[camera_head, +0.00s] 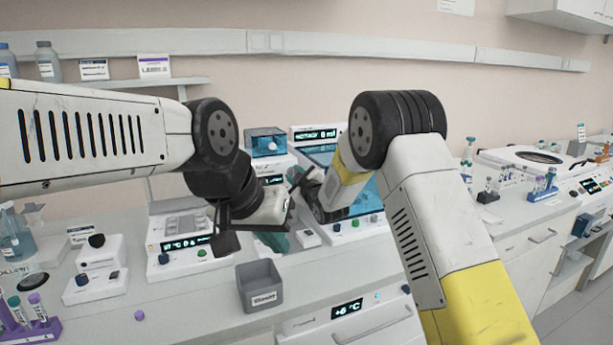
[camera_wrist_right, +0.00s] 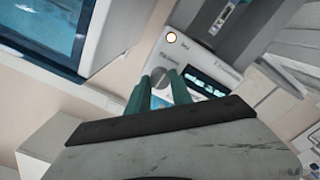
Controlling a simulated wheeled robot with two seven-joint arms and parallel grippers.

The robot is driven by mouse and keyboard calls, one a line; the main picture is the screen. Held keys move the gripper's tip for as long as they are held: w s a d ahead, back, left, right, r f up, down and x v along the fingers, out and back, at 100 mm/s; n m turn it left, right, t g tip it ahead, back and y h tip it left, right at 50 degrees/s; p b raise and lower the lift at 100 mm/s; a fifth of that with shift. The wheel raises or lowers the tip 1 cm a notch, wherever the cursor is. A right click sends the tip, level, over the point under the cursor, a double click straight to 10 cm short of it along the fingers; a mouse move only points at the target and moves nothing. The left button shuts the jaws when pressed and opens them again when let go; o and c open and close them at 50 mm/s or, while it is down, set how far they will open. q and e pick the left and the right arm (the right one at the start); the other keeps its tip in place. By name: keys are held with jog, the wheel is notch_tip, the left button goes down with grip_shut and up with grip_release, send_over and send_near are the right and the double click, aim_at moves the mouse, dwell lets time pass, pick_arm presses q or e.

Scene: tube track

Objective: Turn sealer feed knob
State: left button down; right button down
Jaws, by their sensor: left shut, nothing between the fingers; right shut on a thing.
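The sealer (camera_head: 273,168), a white unit with a lit display and a blue box on top, stands behind my two wrists in the head view. Its panel (camera_wrist_right: 190,58) fills the middle of the right wrist view, with a round light button and a lit display. The round grey feed knob (camera_wrist_right: 160,76) sits between the teal fingers of my right gripper (camera_wrist_right: 161,82), which is shut on it. My arms hide the knob in the head view. My left gripper (camera_head: 277,241) is shut and empty, pointing down in front of the sealer.
A grey bin (camera_head: 260,287) stands on the bench (camera_head: 205,300) below my left gripper. A white instrument with a display (camera_head: 186,245) is left of it. A larger machine with a blue screen (camera_wrist_right: 42,30) adjoins the sealer. A tube rack (camera_head: 38,325) is at lower left.

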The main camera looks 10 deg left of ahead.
jog(key=m, duration=0.4)
jog(key=shift+m, duration=0.3)
jog(key=m, duration=0.9)
jog(key=shift+d+f, duration=0.1)
jog(key=shift+m, duration=1.8)
jog(key=c, duration=1.1)
grip_release()
jog(key=shift+c, duration=0.2)
